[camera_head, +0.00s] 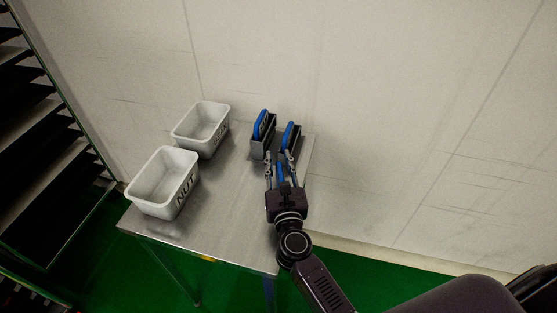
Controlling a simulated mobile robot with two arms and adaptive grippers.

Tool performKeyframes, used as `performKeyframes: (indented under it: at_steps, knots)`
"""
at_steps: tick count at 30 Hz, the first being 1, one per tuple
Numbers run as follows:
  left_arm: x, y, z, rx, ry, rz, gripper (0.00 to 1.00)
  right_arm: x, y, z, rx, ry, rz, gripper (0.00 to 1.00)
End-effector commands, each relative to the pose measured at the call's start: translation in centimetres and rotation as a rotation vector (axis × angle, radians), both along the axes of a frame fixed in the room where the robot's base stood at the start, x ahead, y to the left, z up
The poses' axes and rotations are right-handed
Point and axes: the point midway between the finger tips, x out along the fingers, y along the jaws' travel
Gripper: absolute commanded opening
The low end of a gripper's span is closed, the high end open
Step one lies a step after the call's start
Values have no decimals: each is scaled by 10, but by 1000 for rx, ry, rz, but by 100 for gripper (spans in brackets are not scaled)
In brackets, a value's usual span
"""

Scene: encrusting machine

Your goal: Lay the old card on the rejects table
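A steel table (228,205) stands against the wall. At its back right are two dark holders, each with a blue card upright in it: the left blue card (263,124) and the right blue card (290,136). Which card is the old one I cannot tell. My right gripper (278,156) is over the table's right part, in front of the holders, its two fingers apart and pointing at them. A narrow blue piece (281,173) shows between the fingers, with gaps on both sides; whether it is a card is unclear. My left gripper is not in view.
A white bin marked NUT (150,192) stands at the table's front left, and another white bin (184,134) stands behind it. A dark shelf rack (40,150) is at the far left. The table's middle is bare. The wall is close behind.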

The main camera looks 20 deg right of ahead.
Motion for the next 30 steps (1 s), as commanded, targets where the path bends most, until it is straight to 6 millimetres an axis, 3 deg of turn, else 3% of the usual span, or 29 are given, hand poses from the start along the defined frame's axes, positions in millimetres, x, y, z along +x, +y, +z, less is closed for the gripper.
performKeyframes:
  at_steps: [7, 21, 30]
  knots:
    - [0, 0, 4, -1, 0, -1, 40, -1, 0, 4, 0, 0, 1, 26]
    - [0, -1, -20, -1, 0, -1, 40, -90, 18, -1, 2, 3, 0, 26]
    - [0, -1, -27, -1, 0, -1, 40, -117, 24, 2, 0, 0, 0, 26]
